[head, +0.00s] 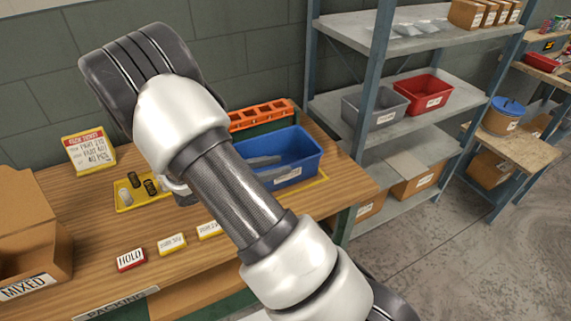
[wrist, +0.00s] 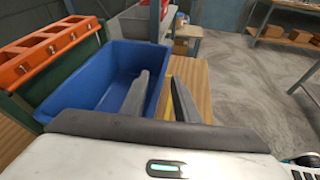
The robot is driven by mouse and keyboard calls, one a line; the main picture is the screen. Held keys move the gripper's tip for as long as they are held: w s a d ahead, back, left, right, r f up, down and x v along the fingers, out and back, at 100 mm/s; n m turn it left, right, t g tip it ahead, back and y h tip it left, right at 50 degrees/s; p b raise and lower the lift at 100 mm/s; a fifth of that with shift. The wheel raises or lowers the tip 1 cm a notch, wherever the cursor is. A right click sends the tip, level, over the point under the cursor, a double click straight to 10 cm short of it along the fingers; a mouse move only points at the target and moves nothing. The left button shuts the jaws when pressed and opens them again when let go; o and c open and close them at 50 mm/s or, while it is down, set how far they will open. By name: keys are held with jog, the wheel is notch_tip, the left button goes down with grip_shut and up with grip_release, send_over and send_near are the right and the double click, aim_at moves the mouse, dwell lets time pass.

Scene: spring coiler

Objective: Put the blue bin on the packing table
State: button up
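The blue bin (head: 305,148) stands upright on the packing table (head: 335,192), toward its right end, on or over a yellow-edged mat (head: 318,181). My gripper (wrist: 160,76) is at the bin's near wall, its body mostly hidden behind my arm in the head view. In the wrist view one finger is inside the blue bin (wrist: 85,75) and the other is outside, with the rim between them. A gap shows between the fingers, so they look open around the wall. Whether either finger touches it is unclear. The bin's bottom is partly hidden.
An orange rack (head: 262,114) stands behind the bin. A request sign (head: 90,152), small dark parts (head: 149,185), label blocks (head: 131,259) and a cardboard box (head: 30,225) are on the table. Shelving (head: 345,100) with grey (head: 374,107) and red (head: 424,93) bins stands right.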

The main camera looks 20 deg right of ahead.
jog(key=v, duration=0.8)
jog(key=s+d+r+m+g+y, duration=0.3)
jog(key=s+r+m+y, duration=0.3)
jog(key=s+r+m, duration=0.35)
jog(key=s+a+r+m+t+y, duration=0.5)
jog(key=s+a+r+m+y, duration=0.1)
jog(key=s+r+m, duration=0.3)
jog(key=shift+s+a+r+m+y, duration=0.15)
jog(key=shift+s+r+m+y, duration=0.25)
jog(key=shift+s+y, duration=0.55)
